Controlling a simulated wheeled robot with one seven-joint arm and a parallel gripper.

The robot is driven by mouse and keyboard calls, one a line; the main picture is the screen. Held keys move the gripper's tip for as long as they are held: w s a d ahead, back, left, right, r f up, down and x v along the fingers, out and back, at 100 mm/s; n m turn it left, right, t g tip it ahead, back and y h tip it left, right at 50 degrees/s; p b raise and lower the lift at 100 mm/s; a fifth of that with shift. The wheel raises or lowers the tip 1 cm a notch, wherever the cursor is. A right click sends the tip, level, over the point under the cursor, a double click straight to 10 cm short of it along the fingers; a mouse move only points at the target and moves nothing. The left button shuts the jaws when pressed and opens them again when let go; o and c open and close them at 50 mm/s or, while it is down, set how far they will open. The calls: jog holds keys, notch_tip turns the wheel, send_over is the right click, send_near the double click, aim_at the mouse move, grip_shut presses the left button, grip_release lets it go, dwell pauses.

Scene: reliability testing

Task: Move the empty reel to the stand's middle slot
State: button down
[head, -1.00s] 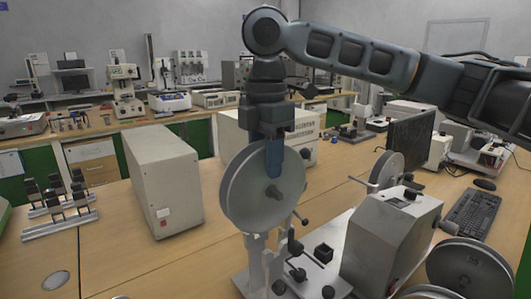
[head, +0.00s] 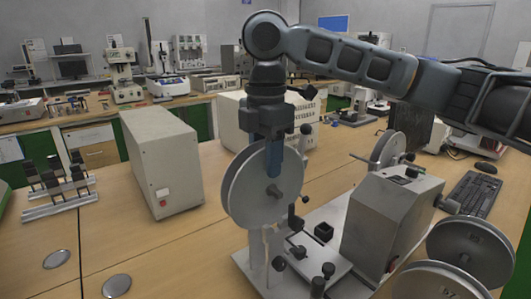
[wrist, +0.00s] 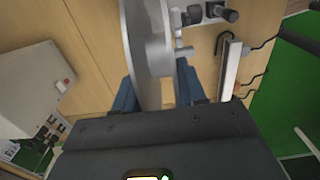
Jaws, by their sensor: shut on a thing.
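The grey reel (head: 262,195), with two round flanges and a hub, is upright in my gripper. My gripper (head: 273,157) points down and its blue fingers are shut on the upper part of the reel. In the wrist view, the reel (wrist: 150,50) shows edge-on between the blue fingers (wrist: 158,92). Its lower edge is in front of a pale post of the winding machine (head: 395,225); I cannot tell whether they touch. A metal rack with black uprights (head: 60,205), which looks like the stand, is at the left; its slots are too small to make out.
A beige box (head: 160,165) stands between the rack and the reel. Other reels (head: 470,250) are at the lower right, and one (head: 388,150) is behind the machine. A keyboard (head: 470,200) lies at the right. Bare table (head: 165,245) shows in front of the box.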

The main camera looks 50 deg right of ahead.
aim_at(266, 185)
jog(key=shift+f+b, duration=0.8)
jog(key=shift+f, duration=1.1)
jog(key=shift+r, duration=0.1)
